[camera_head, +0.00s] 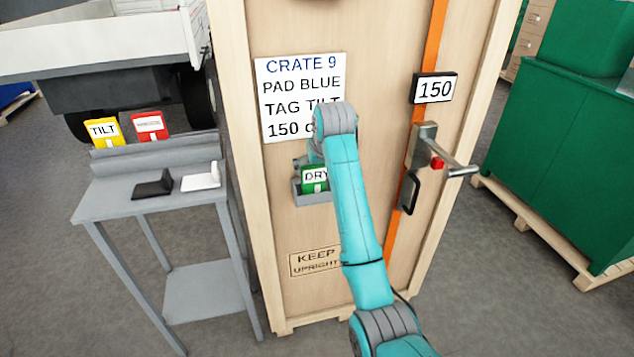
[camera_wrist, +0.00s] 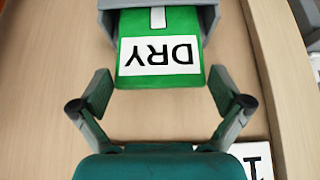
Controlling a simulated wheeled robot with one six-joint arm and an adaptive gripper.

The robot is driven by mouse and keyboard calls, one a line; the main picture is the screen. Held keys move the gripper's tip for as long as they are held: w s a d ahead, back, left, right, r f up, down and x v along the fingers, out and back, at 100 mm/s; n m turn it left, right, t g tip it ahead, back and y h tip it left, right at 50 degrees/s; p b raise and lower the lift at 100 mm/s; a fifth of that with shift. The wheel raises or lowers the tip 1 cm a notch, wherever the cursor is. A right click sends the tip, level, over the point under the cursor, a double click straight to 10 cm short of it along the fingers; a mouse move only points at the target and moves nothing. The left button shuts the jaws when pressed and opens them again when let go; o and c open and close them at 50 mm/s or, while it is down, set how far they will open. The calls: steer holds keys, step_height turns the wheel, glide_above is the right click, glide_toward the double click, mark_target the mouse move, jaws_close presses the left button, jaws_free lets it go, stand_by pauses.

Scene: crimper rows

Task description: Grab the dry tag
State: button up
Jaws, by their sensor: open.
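The dry tag (camera_head: 314,183) is green with a white label reading DRY. It sits in a small grey holder (camera_head: 297,192) on the front of the wooden crate. In the wrist view the tag (camera_wrist: 160,75) appears upside down, partly inside the grey holder (camera_wrist: 208,14). My gripper (camera_wrist: 162,92) is open, with one finger on each side of the tag's free end. Gaps show between the fingers and the tag, and I cannot tell the depth exactly. In the head view my arm hides most of the gripper and part of the tag's right side.
The crate (camera_head: 280,230) carries a text sign (camera_head: 290,85), a 150 display (camera_head: 434,88) and a protruding lever handle (camera_head: 445,160) on the right. A grey stand (camera_head: 110,198) at left holds a yellow TILT tag (camera_head: 104,131), a red tag (camera_head: 150,125), and black and white pieces.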

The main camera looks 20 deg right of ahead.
steer(key=shift+w+f, duration=0.4)
steer(key=shift+f, duration=0.2)
steer(key=c, duration=0.8)
